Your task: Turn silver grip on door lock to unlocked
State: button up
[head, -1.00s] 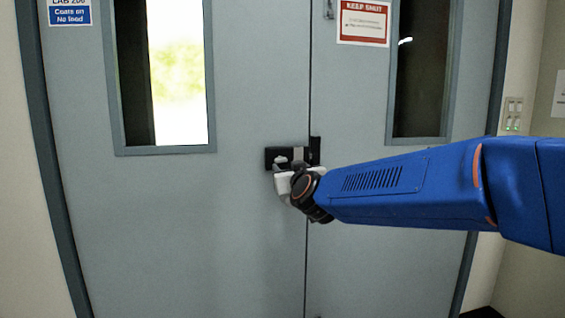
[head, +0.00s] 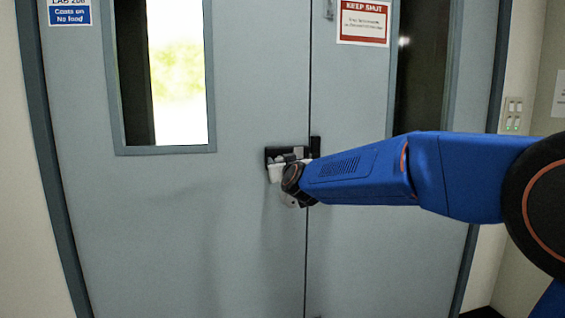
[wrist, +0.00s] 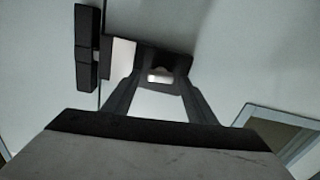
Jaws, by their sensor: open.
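The black door lock (head: 270,153) sits on the left door leaf beside the seam, partly hidden by my gripper (head: 283,163) in the head view. In the wrist view, the dark lock body (wrist: 176,58) is straight ahead, and the small pale silver grip (wrist: 159,76) shows on it. My gripper (wrist: 160,85) is open, with one finger on each side of the grip. The fingertips are at or very near the lock. I cannot tell whether they touch the grip. The lock's exact turn position is not clear.
A black catch (head: 315,147) sits on the right leaf across the seam; it also shows in the wrist view (wrist: 87,47). The grey double doors (head: 240,230) look closed. Narrow windows (head: 180,80) and a red-bordered sign (head: 363,22) are above the lock.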

jog(key=c, duration=1.1)
jog(key=shift+n, duration=0.3)
jog(key=n, duration=0.8)
jog(key=shift+a+f, duration=0.1)
jog(key=shift+a, duration=0.05)
jog(key=n, duration=0.4)
jog(key=shift+s, duration=0.1)
jog(key=shift+f+n, duration=0.15)
jog(key=shift+n, duration=1.85)
